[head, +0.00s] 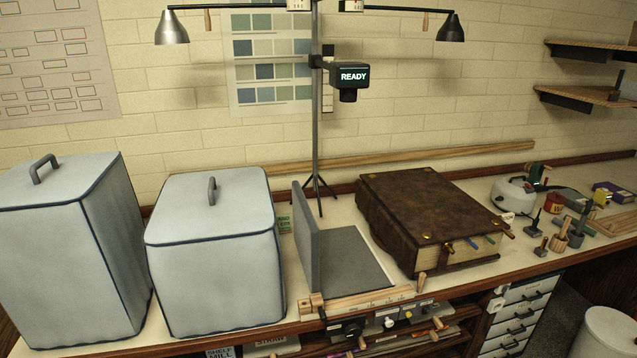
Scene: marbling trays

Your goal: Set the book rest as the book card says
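The book rest stands at the middle of the bench, with a grey upright board (309,240) on its left and a flat grey bed (355,263) to the right. The board stands roughly vertical. A wooden rail (370,300) with small marks, too small to read, runs along its front edge, with a wooden block (312,303) at its left end. A large closed brown book (425,205) with brass fittings lies flat right of the bed. I cannot identify the book card; a small green card (284,225) stands left of the rest, its text unreadable. My gripper is not in view.
Two pale covered boxes (215,260) with top handles fill the bench's left. A stand (316,130) carries two lamps and a device reading "READY" (353,77). Control knobs (353,328) sit below the rest. Small tools and pots (560,235) crowd the right.

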